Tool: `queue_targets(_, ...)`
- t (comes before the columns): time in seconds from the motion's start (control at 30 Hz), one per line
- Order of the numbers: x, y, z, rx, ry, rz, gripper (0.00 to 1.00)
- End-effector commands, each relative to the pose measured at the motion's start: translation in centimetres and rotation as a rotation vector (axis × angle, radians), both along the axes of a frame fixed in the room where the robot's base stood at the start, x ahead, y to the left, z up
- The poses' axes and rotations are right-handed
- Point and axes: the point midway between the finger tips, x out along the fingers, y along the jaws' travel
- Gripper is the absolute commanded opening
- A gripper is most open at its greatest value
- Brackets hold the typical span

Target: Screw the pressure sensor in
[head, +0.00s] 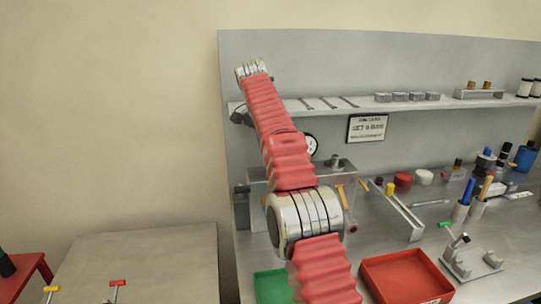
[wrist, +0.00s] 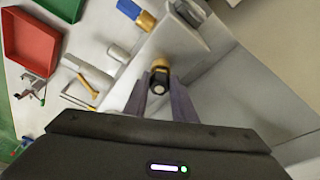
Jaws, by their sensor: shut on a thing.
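In the wrist view my gripper (wrist: 160,92) is shut on a small black cylinder with a pale end face and a brass part, which looks like the pressure sensor (wrist: 160,77). Its brass part points away from me, towards a pale grey block (wrist: 172,46). I cannot tell whether the brass part touches the block or sits in a hole, because the body hides that end. In the head view a grey box (head: 258,180) stands behind my red-sleeved arm, which hides part of it. My fingers and the sensor cannot be made out there.
In the wrist view a blue part with a brass collar (wrist: 136,12), a yellow lever (wrist: 82,87) and a red tray (wrist: 32,42) lie to the left. In the head view the red tray (head: 405,277) and a green tray (head: 272,286) are at the front. A shelf (head: 350,104) runs above the bench.

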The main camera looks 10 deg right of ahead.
Motion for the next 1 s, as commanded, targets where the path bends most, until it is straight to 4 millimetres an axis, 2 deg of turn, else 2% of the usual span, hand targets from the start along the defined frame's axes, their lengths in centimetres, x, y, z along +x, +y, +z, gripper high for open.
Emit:
queue_targets(0.23, 0.04, -0.11, 0.04, -0.002, -0.002, -0.008, 0.00)
queue_targets(0.27, 0.03, -0.11, 0.04, -0.001, -0.002, -0.007, 0.26)
queue_targets(0.53, 0.00, -0.04, 0.02, -0.001, -0.001, -0.005, 0.45)
queue_targets(0.7, -0.01, -0.01, 0.02, -0.001, -0.001, -0.005, 0.46)
queue_targets(0.8, -0.01, 0.00, 0.01, 0.000, 0.000, -0.004, 0.39)
queue_targets(1.0, -0.01, 0.01, 0.01, 0.000, 0.000, -0.004, 0.39)
